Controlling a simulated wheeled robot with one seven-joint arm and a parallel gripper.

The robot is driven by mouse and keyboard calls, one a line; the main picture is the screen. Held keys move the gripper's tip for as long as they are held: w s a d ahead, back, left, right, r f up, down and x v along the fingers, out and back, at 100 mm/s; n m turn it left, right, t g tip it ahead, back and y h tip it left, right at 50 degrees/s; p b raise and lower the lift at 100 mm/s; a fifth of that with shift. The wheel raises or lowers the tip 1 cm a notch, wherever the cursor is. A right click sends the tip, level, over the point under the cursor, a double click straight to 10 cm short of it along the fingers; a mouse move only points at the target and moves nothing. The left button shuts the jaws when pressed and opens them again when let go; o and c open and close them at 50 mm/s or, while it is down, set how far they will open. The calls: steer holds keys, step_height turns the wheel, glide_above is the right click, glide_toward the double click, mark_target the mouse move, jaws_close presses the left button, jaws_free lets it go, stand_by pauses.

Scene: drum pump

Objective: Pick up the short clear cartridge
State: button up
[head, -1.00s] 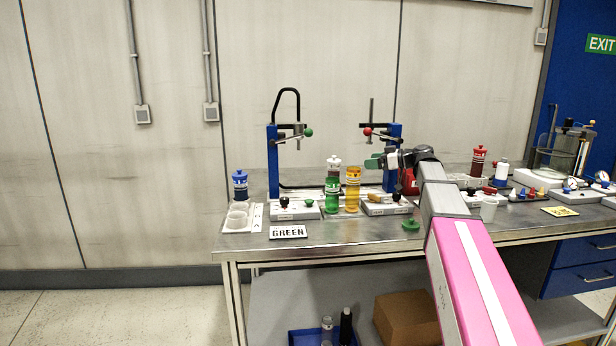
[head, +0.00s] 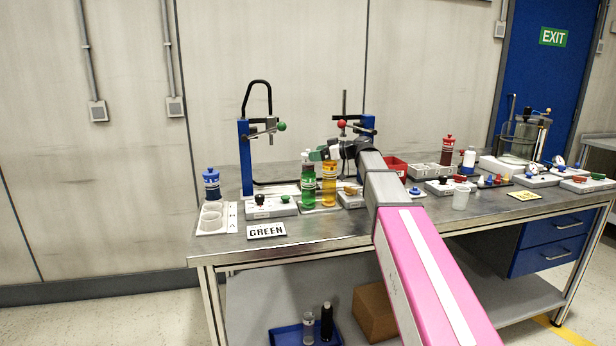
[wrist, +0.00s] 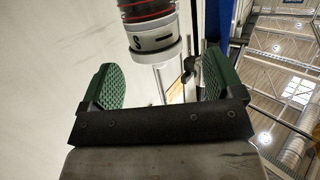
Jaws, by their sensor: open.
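My gripper (head: 319,153) is open, its green pads near the tops of the bottles at the bench's middle. I cannot tell for certain that either is the short clear cartridge.
An amber cartridge (head: 329,184) stands right of the green one. A blue press stand (head: 245,160) rises behind. The "GREEN" sign (head: 266,231) lies in front. A red bin (head: 396,167) is right of my gripper.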

steer(key=x, duration=0.3)
steer(key=shift+w+a, duration=0.15)
steer(key=shift+w, duration=0.15)
steer(key=c, duration=1.3)
